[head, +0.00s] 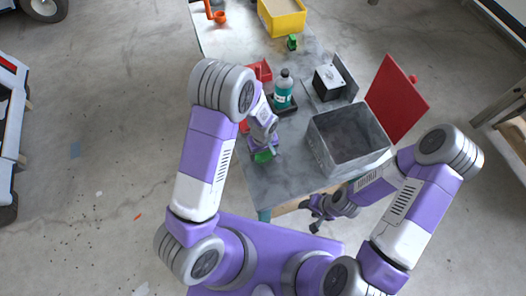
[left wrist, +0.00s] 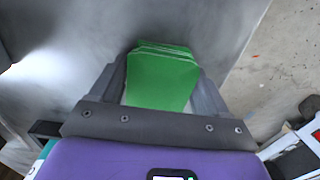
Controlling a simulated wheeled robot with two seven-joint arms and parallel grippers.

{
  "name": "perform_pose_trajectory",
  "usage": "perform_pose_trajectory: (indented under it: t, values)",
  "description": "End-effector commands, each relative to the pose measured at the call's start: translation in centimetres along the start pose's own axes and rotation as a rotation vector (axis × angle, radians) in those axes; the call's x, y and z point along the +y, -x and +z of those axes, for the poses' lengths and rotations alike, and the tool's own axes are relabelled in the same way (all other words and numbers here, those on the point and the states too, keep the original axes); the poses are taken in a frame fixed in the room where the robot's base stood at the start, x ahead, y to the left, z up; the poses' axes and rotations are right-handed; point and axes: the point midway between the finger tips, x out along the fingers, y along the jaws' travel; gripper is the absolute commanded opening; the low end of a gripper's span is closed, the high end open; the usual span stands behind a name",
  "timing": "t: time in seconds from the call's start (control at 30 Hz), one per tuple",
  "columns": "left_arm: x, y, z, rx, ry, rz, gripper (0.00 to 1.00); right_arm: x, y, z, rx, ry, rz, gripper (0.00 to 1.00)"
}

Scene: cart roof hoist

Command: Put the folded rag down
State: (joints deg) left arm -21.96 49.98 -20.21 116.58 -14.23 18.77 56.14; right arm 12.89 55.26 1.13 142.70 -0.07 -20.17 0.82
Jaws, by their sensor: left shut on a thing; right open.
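The folded rag (left wrist: 160,80) is green and lies between the two fingers of my left gripper (left wrist: 162,85) in the left wrist view. My left gripper (head: 262,150) is shut on it, over the near left part of the grey table (head: 290,178). In the head view only a small piece of the rag (head: 263,156) shows under the gripper. I cannot tell whether the rag touches the table top. My right gripper (head: 314,214) is open and empty, low beside the near edge of the table.
A grey open bin (head: 318,148) with a red lid (head: 396,100) stands on the table's right side. A teal bottle (head: 283,90) stands in a dark tray behind my left gripper. A black and silver box (head: 328,82) and a yellow bin (head: 283,20) are farther back.

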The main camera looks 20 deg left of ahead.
Motion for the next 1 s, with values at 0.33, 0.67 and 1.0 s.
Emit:
perform_pose_trajectory:
  t: [0.33,0.67,1.0]
  values:
    - [0.0,-0.3,-0.1,0.001,0.000,0.001,0.79,0.1,-0.3,0.0,0.000,0.000,0.000,0.52]
    - [0.0,-0.2,0.0,0.001,0.001,0.000,1.00,0.1,-0.2,0.0,0.000,0.000,0.000,0.52]
    - [0.1,3.8,-0.1,0.005,0.001,0.006,1.00,-0.3,0.7,0.0,0.000,0.000,0.000,0.52]
